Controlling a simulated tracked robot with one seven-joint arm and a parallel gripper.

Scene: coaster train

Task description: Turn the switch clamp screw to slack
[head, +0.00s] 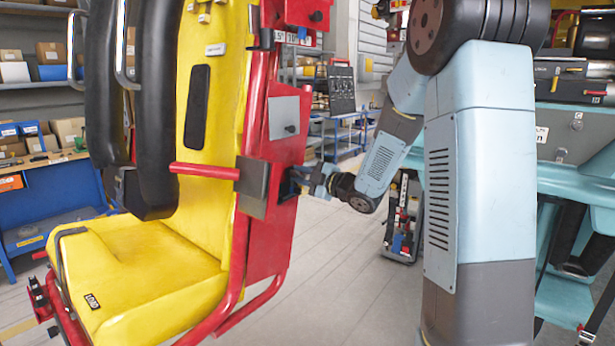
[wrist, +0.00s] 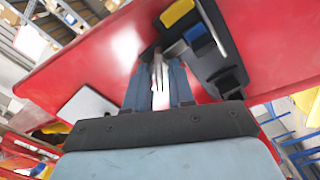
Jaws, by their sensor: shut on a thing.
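My gripper (head: 302,178) reaches into a dark recess (head: 287,188) in the red side panel of the yellow coaster seat. In the wrist view its two blue-grey fingers (wrist: 159,88) are close together, shut on a small pale metal piece, which appears to be the switch clamp screw (wrist: 158,70). The fingers hide most of it, and I cannot tell how far it is turned. To the right, the dark recess plate (wrist: 208,65) carries a yellow block (wrist: 177,12), a blue block (wrist: 197,38) and a black part (wrist: 229,83).
The red panel (head: 285,145) stands close around my gripper. A grey plate (head: 283,117) is above the recess, and a red bar (head: 204,171) sticks out left. A blue workbench (head: 55,215) is at far left. Floor (head: 330,260) is clear below my gripper.

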